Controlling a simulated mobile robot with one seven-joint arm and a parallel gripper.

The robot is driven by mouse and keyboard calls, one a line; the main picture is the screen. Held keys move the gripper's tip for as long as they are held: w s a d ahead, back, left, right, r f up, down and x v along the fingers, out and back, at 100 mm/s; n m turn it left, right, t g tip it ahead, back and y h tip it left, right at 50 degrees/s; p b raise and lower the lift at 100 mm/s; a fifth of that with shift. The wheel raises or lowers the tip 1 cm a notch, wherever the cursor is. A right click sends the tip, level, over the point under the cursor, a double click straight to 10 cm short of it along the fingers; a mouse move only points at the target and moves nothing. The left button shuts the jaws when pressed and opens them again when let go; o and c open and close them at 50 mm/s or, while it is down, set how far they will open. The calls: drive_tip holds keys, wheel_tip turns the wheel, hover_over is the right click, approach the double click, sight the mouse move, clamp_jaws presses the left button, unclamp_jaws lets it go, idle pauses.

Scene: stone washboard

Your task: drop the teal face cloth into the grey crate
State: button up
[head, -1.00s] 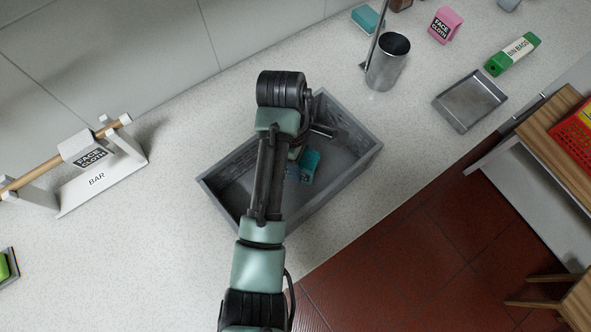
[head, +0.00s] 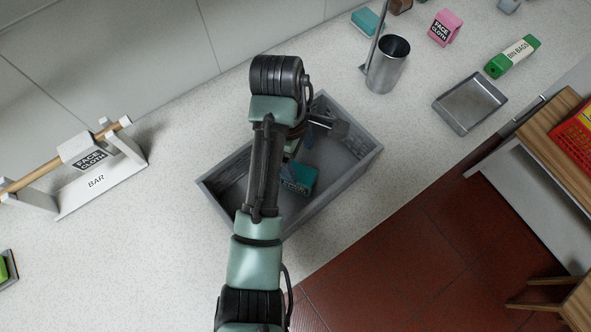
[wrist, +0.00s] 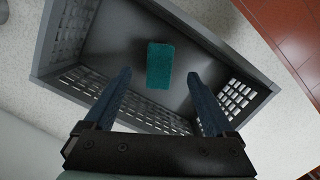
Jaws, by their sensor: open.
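The teal face cloth (head: 300,178), a small block with a dark label, lies inside the grey crate (head: 333,203). In the wrist view the cloth (wrist: 159,62) rests on the floor of the crate (wrist: 45,40), apart from both fingers. My gripper (wrist: 159,78) is open and empty, its two blue fingers spread above the crate with the cloth seen between them. In the head view my arm hides part of the crate, and my gripper (head: 310,137) is only partly visible.
A white bar stand (head: 97,186) holds a white face cloth at left. A metal cup (head: 388,66), a metal tray (head: 470,103), green bin bags (head: 512,55), a pink face cloth (head: 444,27) and another teal block (head: 367,20) stand at upper right.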

wheel_tip(320, 180, up, 10)
drive_tip(key=a+p, duration=0.1)
drive_tip(key=p, duration=0.6)
drive_tip(key=shift+w+a+f, duration=0.15)
drive_tip(key=shift+w+a, duration=0.05)
drive_tip(key=shift+w, duration=0.05)
drive_tip(key=w+d+r+m+t+b, duration=0.2)
drive_tip(key=w+r+m+t+b, duration=0.1)
drive_tip(key=w+r+t, duration=0.3)
drive_tip(key=w+d+r+m+t+b, duration=0.2)
drive_tip(key=w+r+t, duration=0.2)
drive_tip(key=w+r, duration=0.25)
wheel_tip(320, 180, up, 12)
drive_tip(key=w+m+t+h+b, duration=0.1)
drive_tip(key=w+m+t+b, duration=0.1)
drive_tip(key=m+t+b, duration=0.3)
drive_tip(key=s+a+r+m+t+y+b, duration=0.1)
drive_tip(key=s+r+t, duration=0.5)
drive_tip(key=r, duration=0.5)
drive_tip(key=s+a+r+m+t+y+b, duration=0.1)
drive_tip(key=s+r+m+t, duration=0.1)
drive_tip(key=s+r+t, duration=0.5)
drive_tip(key=s+r, duration=0.3)
drive_tip(key=r, duration=0.2)
drive_tip(key=shift+s+a+m+y, duration=0.3)
drive_tip(key=shift+s, duration=0.05)
